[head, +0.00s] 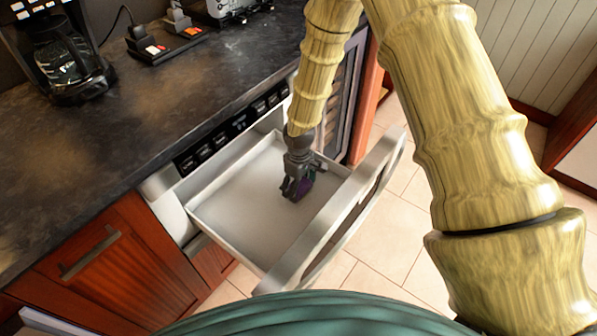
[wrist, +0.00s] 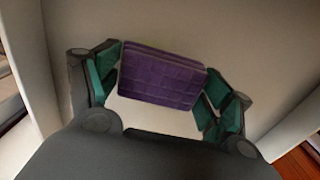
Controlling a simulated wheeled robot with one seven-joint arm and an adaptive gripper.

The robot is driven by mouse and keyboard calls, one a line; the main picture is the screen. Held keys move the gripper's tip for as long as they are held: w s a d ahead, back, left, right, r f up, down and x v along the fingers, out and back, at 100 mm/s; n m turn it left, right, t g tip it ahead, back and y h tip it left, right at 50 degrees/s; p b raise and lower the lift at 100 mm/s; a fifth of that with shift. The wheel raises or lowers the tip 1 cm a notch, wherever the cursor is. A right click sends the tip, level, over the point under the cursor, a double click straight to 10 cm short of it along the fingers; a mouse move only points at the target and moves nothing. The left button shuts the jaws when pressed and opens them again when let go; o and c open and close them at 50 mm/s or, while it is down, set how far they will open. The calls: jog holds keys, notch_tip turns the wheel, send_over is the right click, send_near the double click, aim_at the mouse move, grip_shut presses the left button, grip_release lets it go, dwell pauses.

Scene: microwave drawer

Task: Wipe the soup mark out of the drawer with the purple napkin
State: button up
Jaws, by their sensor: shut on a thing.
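My gripper (head: 297,186) reaches down into the open drawer (head: 232,205), toward its right part. It is shut on the purple napkin (wrist: 162,77), which shows as a folded pad between the two green-padded fingers in the wrist view. In the head view the napkin (head: 305,186) is a small dark purple patch beside the fingers. The napkin is at or close to the drawer floor; I cannot tell whether it touches. The visible drawer floor looks plain and pale. No soup mark can be made out; the gripper and napkin hide part of the floor.
The drawer front (head: 345,215) stands pulled out over the tiled floor (head: 345,272). A dark countertop (head: 130,130) runs above on the left, with a coffee maker (head: 62,60) at the back. The drawer walls enclose the gripper; the left part of the drawer is empty.

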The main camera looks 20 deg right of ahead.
jog(key=shift+r+p, duration=1.7)
jog(key=shift+r, duration=0.9)
jog(key=shift+d+r+p, duration=0.15)
jog(key=shift+r+p, duration=0.05)
jog(key=shift+p, duration=1.05)
jog(key=shift+p, duration=0.8)
jog(key=shift+f, duration=0.1)
